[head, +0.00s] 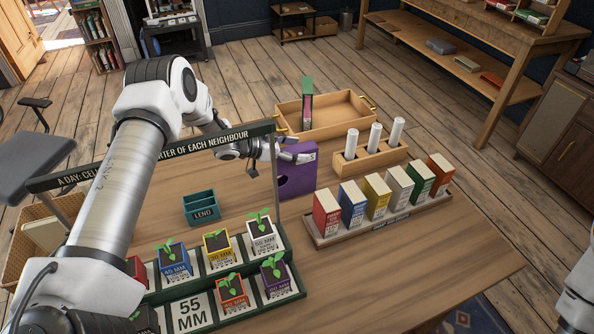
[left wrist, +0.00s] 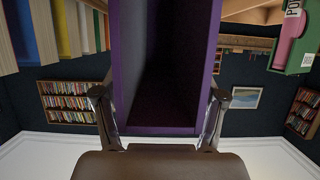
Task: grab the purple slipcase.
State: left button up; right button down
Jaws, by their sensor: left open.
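The purple slipcase (head: 301,174) stands upright on the table near its middle, with a round notch in the side facing me. In the left wrist view its open, empty-looking side (left wrist: 160,130) fills the centre between the fingers. My left gripper (head: 290,152) is at the upper part of the slipcase. It is open, with one finger on each side of the slipcase; I cannot tell whether they touch it. A piece of my right arm shows at the right edge of the head view, but its gripper is out of view.
A wooden tray (head: 345,132) with a green-and-pink case stands behind, beside a rack (head: 372,160) of white rolls. A row of coloured boxes (head: 375,200) is to the right. A teal LEND box (head: 200,207), plant boxes and a sign bar (head: 200,145) are at left. The front right tabletop is clear.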

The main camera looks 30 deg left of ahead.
pick_arm(q)
jog(key=shift+w+f, duration=0.25)
jog(key=shift+s+d+r, duration=0.1)
jog(key=shift+d+r, duration=0.05)
jog(key=shift+c, duration=0.7)
grip_shut()
jog(key=shift+r, duration=0.1)
